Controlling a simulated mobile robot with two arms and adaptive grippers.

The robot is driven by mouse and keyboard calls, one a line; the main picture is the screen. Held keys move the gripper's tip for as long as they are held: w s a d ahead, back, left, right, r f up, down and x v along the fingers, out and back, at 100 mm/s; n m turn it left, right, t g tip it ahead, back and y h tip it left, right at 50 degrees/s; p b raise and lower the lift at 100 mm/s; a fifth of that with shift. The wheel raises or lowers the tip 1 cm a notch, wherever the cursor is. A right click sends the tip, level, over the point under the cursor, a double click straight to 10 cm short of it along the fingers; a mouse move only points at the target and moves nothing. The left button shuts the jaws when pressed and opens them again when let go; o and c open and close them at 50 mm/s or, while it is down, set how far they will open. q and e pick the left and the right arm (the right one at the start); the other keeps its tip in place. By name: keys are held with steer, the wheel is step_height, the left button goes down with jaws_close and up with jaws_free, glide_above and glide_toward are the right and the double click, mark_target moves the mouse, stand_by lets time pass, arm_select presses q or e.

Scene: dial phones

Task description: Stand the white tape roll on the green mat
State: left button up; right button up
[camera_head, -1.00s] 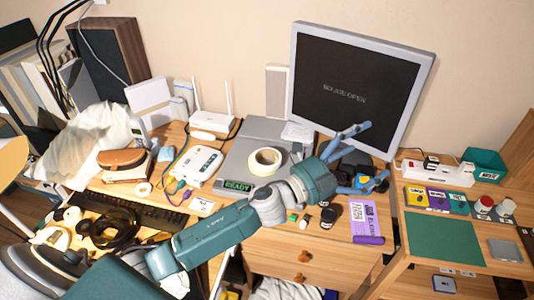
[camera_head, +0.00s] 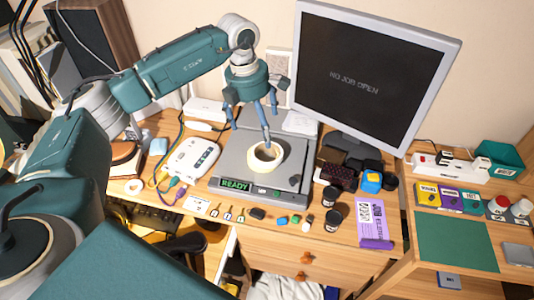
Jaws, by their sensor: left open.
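The white tape roll (camera_head: 264,169) is a cream-white ring lying flat on the grey machine with the READY display (camera_head: 236,185). The green mat (camera_head: 457,245) lies flat and bare on the lower wooden surface at the right. My left gripper (camera_head: 252,127) is open and points down above the machine, with its fingers apart. One finger reaches down in front of the roll's far side in the picture; I cannot tell whether it touches the roll. My right gripper is not in view.
A large monitor (camera_head: 374,85) stands behind and right of the machine. A purple packet (camera_head: 371,220) and dark jars (camera_head: 332,222) lie between the machine and the mat. Coloured boxes (camera_head: 450,202), red-and-white jars (camera_head: 497,205) and a grey square (camera_head: 518,254) sit around the mat.

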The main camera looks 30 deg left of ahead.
arm_select(q)
steer(key=f+b, duration=0.1)
steer(key=f, duration=0.2)
steer(key=d+f+b, duration=0.1)
steer(key=f+b, duration=0.1)
steer(key=f, duration=0.1)
steer(key=w+f+b, duration=0.1)
steer(key=f+b, duration=0.1)
steer(key=f, duration=0.1)
steer(key=shift+d+f, duration=0.2)
steer(key=shift+d, duration=0.15)
steer(key=shift+w+f+b, duration=0.15)
steer(key=shift+f+b, duration=0.15)
steer(key=shift+b, duration=0.1)
steer(key=shift+r, duration=0.1)
steer(key=shift+c, duration=0.8)
steer(key=c, duration=1.2)
steer(key=shift+r, duration=0.1)
